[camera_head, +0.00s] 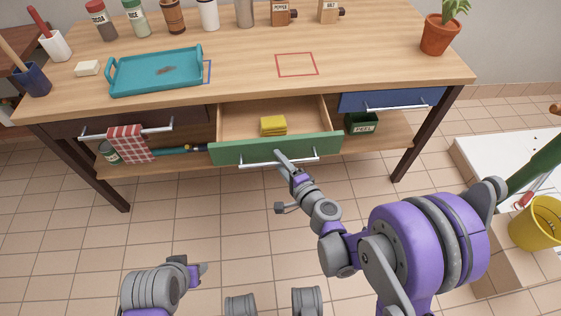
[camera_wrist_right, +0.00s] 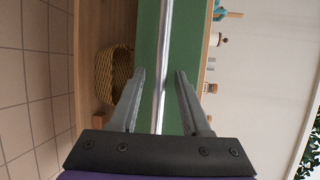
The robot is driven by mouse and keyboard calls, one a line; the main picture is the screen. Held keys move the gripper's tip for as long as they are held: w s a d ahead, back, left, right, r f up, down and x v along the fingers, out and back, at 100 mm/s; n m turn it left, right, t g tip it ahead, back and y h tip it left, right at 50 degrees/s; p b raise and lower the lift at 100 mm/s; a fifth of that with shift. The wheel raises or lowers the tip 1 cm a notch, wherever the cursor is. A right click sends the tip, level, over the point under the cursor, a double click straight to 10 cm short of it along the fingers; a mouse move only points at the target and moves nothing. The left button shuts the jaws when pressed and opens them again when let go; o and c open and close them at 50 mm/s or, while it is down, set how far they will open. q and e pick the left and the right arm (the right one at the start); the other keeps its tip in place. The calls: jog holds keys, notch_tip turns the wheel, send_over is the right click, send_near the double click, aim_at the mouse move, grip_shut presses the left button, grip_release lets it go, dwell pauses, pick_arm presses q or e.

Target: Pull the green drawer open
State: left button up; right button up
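The green drawer (camera_head: 275,150) stands pulled out from the table's middle, with its wooden inside showing. A yellow sponge (camera_head: 273,125) lies in it. A silver bar handle (camera_head: 250,162) runs along its green front; the handle also shows in the right wrist view (camera_wrist_right: 164,50). My right gripper (camera_head: 281,156) is at the handle. In the right wrist view its two fingers (camera_wrist_right: 160,75) stand apart on either side of the bar, with a gap visible on both sides. My left gripper (camera_head: 203,270) is low at the bottom, away from the drawer; its fingers are not clear.
A dark drawer (camera_head: 90,128) with a checked towel (camera_head: 130,144) is at left, and a blue drawer (camera_head: 390,99) at right. A teal tray (camera_head: 125,87) is on the table. A white surface with a yellow bucket (camera_head: 535,222) stands right. Floor before the drawer is clear.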

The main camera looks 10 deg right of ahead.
jog(key=v, duration=1)
jog(key=shift+s+r+p, duration=0.15)
jog(key=shift+s+p, duration=0.2)
jog(key=shift+p, duration=0.05)
jog(key=shift+d, duration=0.15)
